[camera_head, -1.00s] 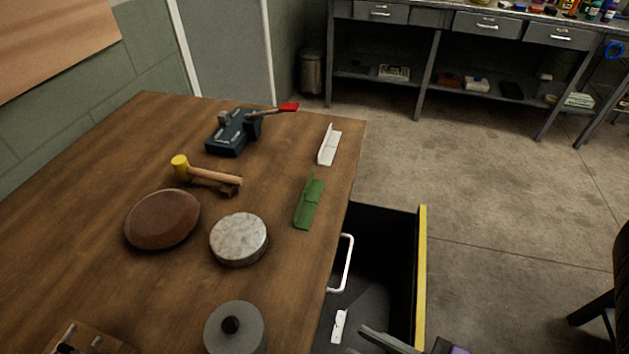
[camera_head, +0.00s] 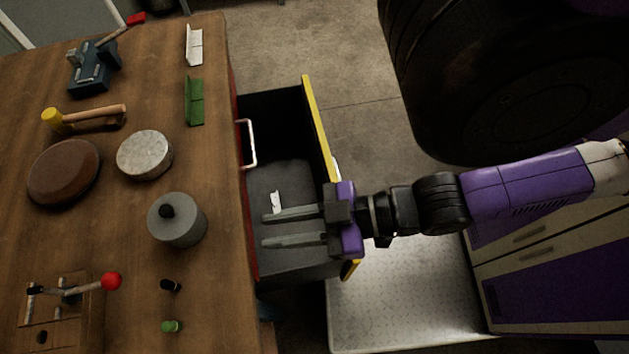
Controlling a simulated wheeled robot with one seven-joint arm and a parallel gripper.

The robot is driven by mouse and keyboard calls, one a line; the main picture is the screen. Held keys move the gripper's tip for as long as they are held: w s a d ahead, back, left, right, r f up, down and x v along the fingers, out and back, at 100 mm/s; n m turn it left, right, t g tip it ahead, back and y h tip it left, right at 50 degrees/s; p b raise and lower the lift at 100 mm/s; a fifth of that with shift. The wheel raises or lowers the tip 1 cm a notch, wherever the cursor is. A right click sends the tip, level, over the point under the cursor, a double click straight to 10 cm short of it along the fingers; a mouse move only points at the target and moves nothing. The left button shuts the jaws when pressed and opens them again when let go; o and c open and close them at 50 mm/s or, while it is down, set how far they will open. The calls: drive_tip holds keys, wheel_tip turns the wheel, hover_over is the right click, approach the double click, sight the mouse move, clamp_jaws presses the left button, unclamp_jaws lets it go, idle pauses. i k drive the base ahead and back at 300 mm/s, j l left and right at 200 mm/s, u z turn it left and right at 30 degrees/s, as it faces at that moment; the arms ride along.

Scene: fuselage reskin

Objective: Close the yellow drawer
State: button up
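The yellow drawer is pulled out from the right side of the wooden table. Its yellow front (camera_head: 317,122) faces right and its dark tray (camera_head: 275,108) is open to view. A small white piece (camera_head: 275,202) lies inside it. My gripper (camera_head: 264,228) is over the near half of the drawer, its two fingers apart, pointing left toward the table, with nothing between them. The gripper body covers part of the yellow front. I cannot tell whether it touches the drawer.
A white handle (camera_head: 248,144) on a red front stands at the table's edge, left of the drawer. The wooden table (camera_head: 110,235) holds a grey lidded pot (camera_head: 178,222), a mallet (camera_head: 88,115), a green bracket (camera_head: 194,101) and a red-knobbed tool (camera_head: 75,289). Floor beyond the drawer is clear.

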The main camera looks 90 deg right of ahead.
sight(295, 160)
drive_tip(key=l+u, duration=0.25)
drive_tip(key=u, duration=0.25)
drive_tip(key=l+u, duration=0.25)
drive_tip(key=u, duration=0.2)
drive_tip(key=k+l+u, duration=0.1)
drive_tip(key=u, duration=0.4)
drive_tip(key=k+l+u, duration=0.15)
drive_tip(key=l+u, duration=0.15)
drive_tip(key=u, duration=0.15)
drive_tip(key=k+l+u, duration=0.15)
drive_tip(key=u, duration=0.35)
drive_tip(key=k+l+u, duration=0.1)
drive_tip(key=u, duration=0.4)
drive_tip(key=k+u, duration=0.25)
drive_tip(key=k, duration=0.4)
drive_tip(key=k+z, duration=0.7)
drive_tip(key=z, duration=0.25)
drive_tip(key=k+l+z, duration=0.1)
drive_tip(key=k+z, duration=0.3)
drive_tip(key=i, duration=0.05)
